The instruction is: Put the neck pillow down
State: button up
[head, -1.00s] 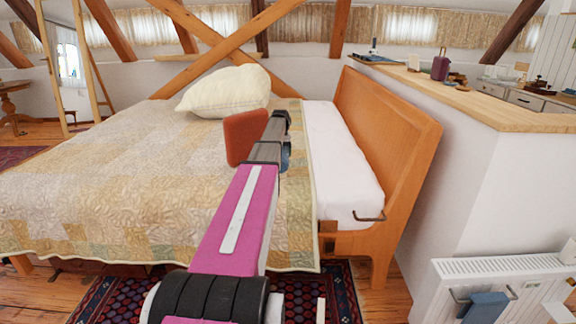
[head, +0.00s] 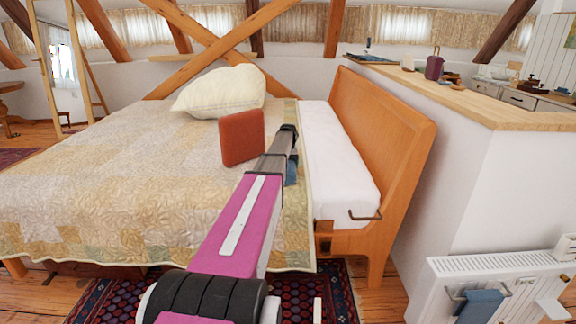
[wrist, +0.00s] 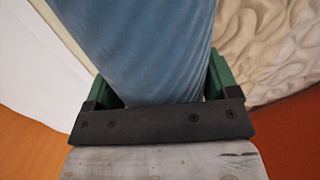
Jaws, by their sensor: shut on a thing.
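The neck pillow is a blue, soft-looking piece (wrist: 150,45) between the green fingers of my gripper (wrist: 163,85) in the wrist view. My gripper is shut on it. In the head view only a small blue part of the pillow (head: 292,170) shows beside the end of my arm; the rest is hidden. My arm reaches over the right part of the bed, near the edge of the quilt (head: 120,180) and the white sheet (head: 335,155). I cannot tell whether the pillow touches the bed.
A red cushion (head: 242,138) stands on the quilt just left of my arm. A cream pillow (head: 220,92) lies behind it. The wooden bed end (head: 385,130) rises on the right. The left of the quilt is clear. A radiator (head: 500,265) is at lower right.

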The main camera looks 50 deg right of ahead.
jog(key=o, duration=1)
jog(key=shift+f, duration=0.1)
notch_tip(320, 180, up, 12)
jog(key=shift+r, duration=0.15)
